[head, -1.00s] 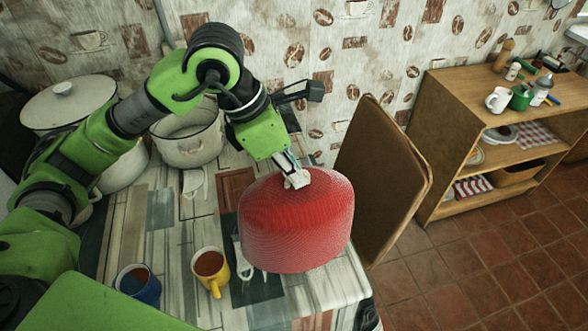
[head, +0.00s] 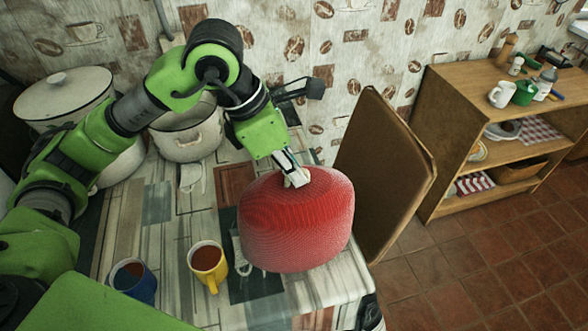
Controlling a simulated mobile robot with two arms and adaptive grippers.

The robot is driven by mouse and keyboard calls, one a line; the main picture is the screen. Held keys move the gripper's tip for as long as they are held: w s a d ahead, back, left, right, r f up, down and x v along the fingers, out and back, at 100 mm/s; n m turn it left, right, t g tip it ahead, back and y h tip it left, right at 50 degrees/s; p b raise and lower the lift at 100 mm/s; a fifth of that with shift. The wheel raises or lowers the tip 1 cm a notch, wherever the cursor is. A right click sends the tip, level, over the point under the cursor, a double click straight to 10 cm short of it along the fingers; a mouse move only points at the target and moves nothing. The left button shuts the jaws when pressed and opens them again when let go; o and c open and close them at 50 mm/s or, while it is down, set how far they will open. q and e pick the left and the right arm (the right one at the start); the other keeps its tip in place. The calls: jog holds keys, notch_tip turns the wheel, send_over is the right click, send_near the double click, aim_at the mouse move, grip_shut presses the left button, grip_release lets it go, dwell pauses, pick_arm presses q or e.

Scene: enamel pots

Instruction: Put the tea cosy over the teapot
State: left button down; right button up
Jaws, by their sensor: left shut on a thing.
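The tea cosy (head: 297,222) is a red, ribbed dome near the right end of the table. My left gripper (head: 297,179) points down at its top and is shut on the pale tab there. The cosy looks upright, and its lower edge is close to the tabletop; I cannot tell whether it touches. No teapot shows in the open. Whether one is under the cosy is hidden. My right gripper is not in view.
A yellow mug (head: 208,264) and a blue mug (head: 134,280) stand left of the cosy. White enamel pots (head: 190,138) stand behind. A wooden shelf (head: 440,130) stands further right.

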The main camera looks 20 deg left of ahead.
pick_arm(q)
jog(key=c, duration=2.1)
grip_release()
jog(key=o, duration=0.5)
jog(key=shift+r+p, duration=2.15)
jog(key=shift+r, duration=1.4)
